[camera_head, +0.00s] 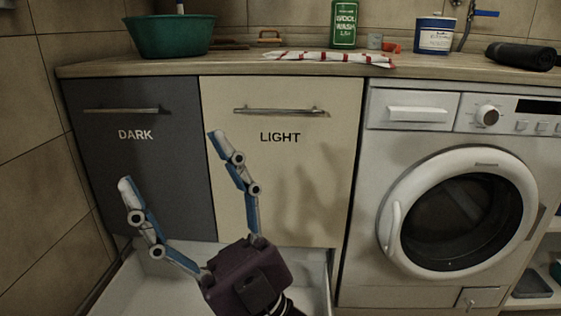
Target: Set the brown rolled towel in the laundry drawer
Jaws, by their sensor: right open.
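My right gripper (170,162) is open, its two fingers spread wide in front of the dark-grey DARK panel (150,190) and the cream LIGHT panel (290,180). Nothing shows between its fingers. Both panels have bar handles and look closed. Below the gripper is a white open-topped drawer or tray (315,280), partly hidden by the gripper's body; no towel shows in its visible part. I see no clearly brown towel. A very dark, nearly black roll (520,56) lies on the counter at the far right; I cannot tell whether it is the towel. My left gripper is not in view.
The wooden counter (230,66) holds a green basin (170,36), a red-striped white cloth (328,58), a green WOOL WASH bottle (344,24) and a blue-and-white tub (434,36). A white washing machine (440,135) with its round door closed stands at right. A tiled wall bounds the left.

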